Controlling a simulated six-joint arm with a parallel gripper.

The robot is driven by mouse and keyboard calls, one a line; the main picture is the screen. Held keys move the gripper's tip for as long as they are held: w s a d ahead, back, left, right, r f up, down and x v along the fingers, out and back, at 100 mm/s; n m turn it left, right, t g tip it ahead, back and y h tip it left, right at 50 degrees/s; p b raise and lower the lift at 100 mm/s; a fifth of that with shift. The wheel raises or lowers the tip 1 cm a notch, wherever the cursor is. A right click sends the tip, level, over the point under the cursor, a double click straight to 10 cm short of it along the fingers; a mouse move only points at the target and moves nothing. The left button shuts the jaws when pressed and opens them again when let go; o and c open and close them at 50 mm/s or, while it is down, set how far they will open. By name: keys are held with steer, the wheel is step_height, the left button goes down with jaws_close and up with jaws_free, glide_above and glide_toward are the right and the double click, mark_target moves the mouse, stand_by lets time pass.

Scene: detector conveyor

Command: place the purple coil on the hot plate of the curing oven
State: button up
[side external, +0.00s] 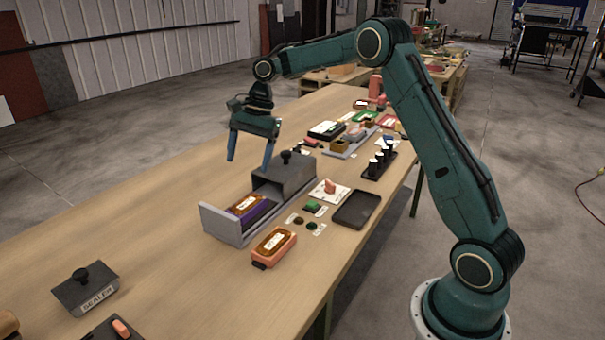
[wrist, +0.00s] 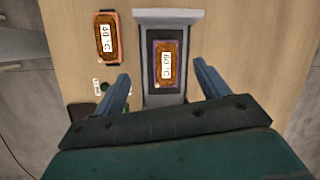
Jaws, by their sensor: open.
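The purple coil (side external: 247,207), a purple block with a copper-brown top and white label, lies in the open end of a long grey tray (side external: 222,226). It also shows in the wrist view (wrist: 168,77), between the grey side walls. A dark grey hood with a black knob (side external: 286,175) covers the tray's other end; this looks like the curing oven. No contact shows.
A coral block with a similar top (side external: 273,245) lies beside the tray. A dark shallow tray (side external: 357,209), small labelled parts and a rack of black pegs (side external: 380,164) stand to the right. A "SEALER" lid (side external: 86,288) sits front left. The table's left side is largely clear.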

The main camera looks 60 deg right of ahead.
steer(key=s+a+r+n+t+h, duration=0.1)
steer(key=s+a+r+n, duration=0.3)
steer(key=s+r, duration=0.3)
steer(key=s+a+r+n+t+h, duration=0.1)
steer(key=s+a+r+n, duration=0.35)
steer(key=s, duration=0.45)
steer(key=s+d+f+n+t+h, duration=0.1)
steer(key=s+n, duration=0.6)
steer(key=s, duration=1.1)
step_height(320, 180, down, 2)
steer(key=shift+s+d+f+t+h, duration=0.2)
steer(key=shift+s+t+h, duration=0.25)
steer(key=shift+t, duration=0.45)
steer(key=shift+w, duration=0.15)
